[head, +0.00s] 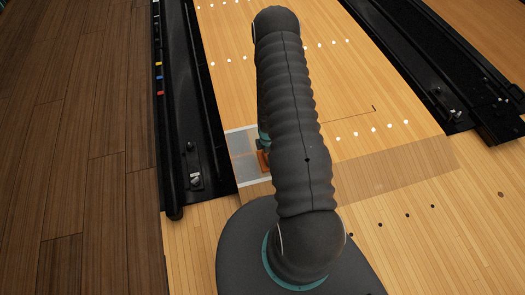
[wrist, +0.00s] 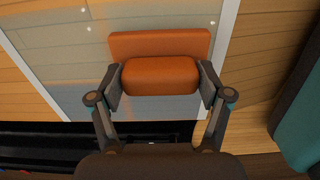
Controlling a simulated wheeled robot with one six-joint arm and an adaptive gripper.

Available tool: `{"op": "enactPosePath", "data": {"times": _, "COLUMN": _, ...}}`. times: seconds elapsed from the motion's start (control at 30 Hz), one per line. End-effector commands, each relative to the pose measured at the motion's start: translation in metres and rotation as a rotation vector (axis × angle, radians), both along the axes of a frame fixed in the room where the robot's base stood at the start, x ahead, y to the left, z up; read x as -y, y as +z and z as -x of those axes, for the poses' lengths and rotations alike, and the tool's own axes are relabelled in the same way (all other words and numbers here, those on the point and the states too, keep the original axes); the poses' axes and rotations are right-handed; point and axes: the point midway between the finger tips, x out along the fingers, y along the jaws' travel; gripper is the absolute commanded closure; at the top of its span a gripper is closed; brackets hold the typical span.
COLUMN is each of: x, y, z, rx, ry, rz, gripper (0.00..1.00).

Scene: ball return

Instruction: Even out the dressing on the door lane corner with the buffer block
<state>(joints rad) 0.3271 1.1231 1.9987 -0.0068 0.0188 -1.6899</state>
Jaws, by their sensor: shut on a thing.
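The buffer block is orange, with a wide base (wrist: 160,44) and a rounded grip (wrist: 160,76). My gripper (wrist: 162,82) is shut on the grip, one finger at each side. A small part of the block (head: 263,160) shows beside my arm in the head view. The door lane corner is a patch with a greyish film (head: 242,143), edged by white strips. In the wrist view the film (wrist: 60,62) lies left of and around the block, and a white strip (wrist: 226,42) runs to its right. I cannot tell whether the block touches the lane. My arm hides most of the gripper in the head view.
A black gutter (head: 197,100) runs along the patch's left side, with dark wood floor (head: 80,150) beyond it. Another gutter (head: 445,85) lies right of the lane. A translucent brown band (head: 400,167) crosses the lane. Bare lane (head: 365,90) lies right of my arm.

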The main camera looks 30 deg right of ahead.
Motion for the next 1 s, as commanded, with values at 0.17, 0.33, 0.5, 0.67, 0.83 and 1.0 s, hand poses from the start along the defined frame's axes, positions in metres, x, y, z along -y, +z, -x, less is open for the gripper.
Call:
{"op": "enactPosePath", "data": {"times": 0.17, "x": 0.008, "y": -0.001, "z": 0.018, "rx": -0.001, "ry": -0.002, "rz": 0.0, "gripper": 0.5}}
{"op": "enactPosePath", "data": {"times": 0.33, "x": 0.015, "y": -0.001, "z": 0.034, "rx": -0.001, "ry": -0.002, "rz": -0.001, "gripper": 0.5}}
{"op": "enactPosePath", "data": {"times": 0.5, "x": 0.02, "y": -0.001, "z": 0.046, "rx": 0.0, "ry": 0.0, "rz": 0.0, "gripper": 0.5}}
{"op": "enactPosePath", "data": {"times": 0.67, "x": 0.021, "y": 0.0, "z": 0.049, "rx": 0.0, "ry": 0.001, "rz": 0.0, "gripper": 0.5}}
{"op": "enactPosePath", "data": {"times": 0.83, "x": 0.021, "y": -0.002, "z": 0.049, "rx": 0.0, "ry": 0.001, "rz": 0.0, "gripper": 0.5}}
{"op": "enactPosePath", "data": {"times": 1.0, "x": 0.021, "y": -0.005, "z": 0.049, "rx": 0.0, "ry": 0.001, "rz": 0.0, "gripper": 0.5}}
